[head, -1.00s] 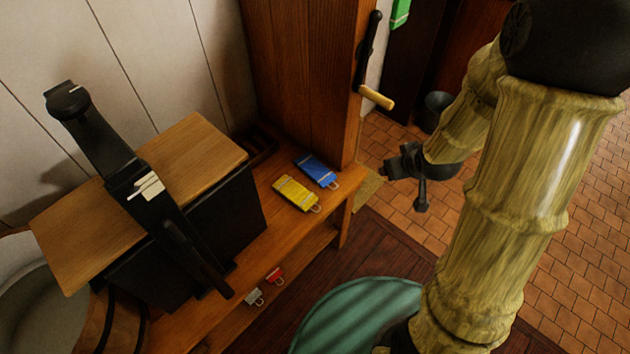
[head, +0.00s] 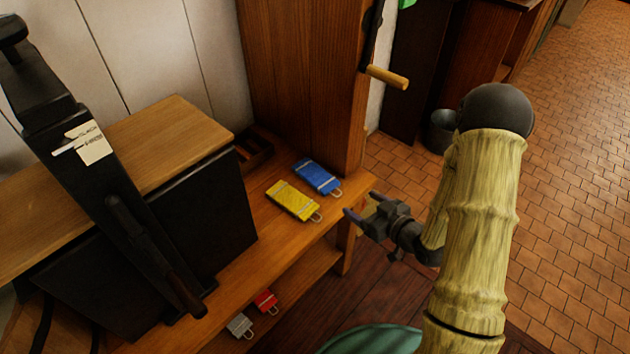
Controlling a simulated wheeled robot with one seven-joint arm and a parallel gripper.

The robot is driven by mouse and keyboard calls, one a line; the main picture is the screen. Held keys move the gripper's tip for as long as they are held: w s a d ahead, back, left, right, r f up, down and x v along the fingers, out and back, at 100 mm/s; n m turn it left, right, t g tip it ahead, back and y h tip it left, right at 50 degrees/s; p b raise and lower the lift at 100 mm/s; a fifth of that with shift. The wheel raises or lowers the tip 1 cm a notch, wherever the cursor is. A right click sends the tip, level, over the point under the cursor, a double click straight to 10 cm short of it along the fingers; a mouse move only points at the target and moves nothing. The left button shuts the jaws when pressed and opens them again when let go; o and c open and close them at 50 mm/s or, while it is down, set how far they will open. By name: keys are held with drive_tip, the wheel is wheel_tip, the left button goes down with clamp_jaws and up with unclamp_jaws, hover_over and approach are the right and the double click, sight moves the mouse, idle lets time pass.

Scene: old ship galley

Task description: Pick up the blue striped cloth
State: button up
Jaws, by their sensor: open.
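The blue striped cloth (head: 318,177) is a flat, folded blue piece with a pale stripe and a small loop at its right end. It lies on the wooden shelf top, at the foot of the tall wooden cabinet. A yellow striped cloth (head: 293,200) lies close in front of it. My gripper (head: 360,204) is open and empty, just off the right edge of the shelf. Its fingers point left towards the cloths, and it stands apart from the blue cloth, to its lower right.
A red cloth (head: 265,301) and a grey cloth (head: 240,325) lie on the lower shelf. A black box with a wooden top (head: 165,140) stands at left. The tall cabinet (head: 305,80) rises behind the blue cloth, with a wooden-handled crank (head: 388,77). A bucket (head: 441,130) stands on the tiled floor.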

drive_tip(key=b, duration=0.2)
approach(320, 177)
drive_tip(key=shift+x, duration=1.05)
drive_tip(key=shift+w+a+f, duration=0.15)
drive_tip(key=shift+w+a, duration=0.05)
drive_tip(key=shift+w, duration=0.15)
drive_tip(key=b+x, duration=0.1)
drive_tip(key=x, duration=0.4)
drive_tip(key=shift+a, duration=0.1)
drive_tip(key=c, duration=0.7)
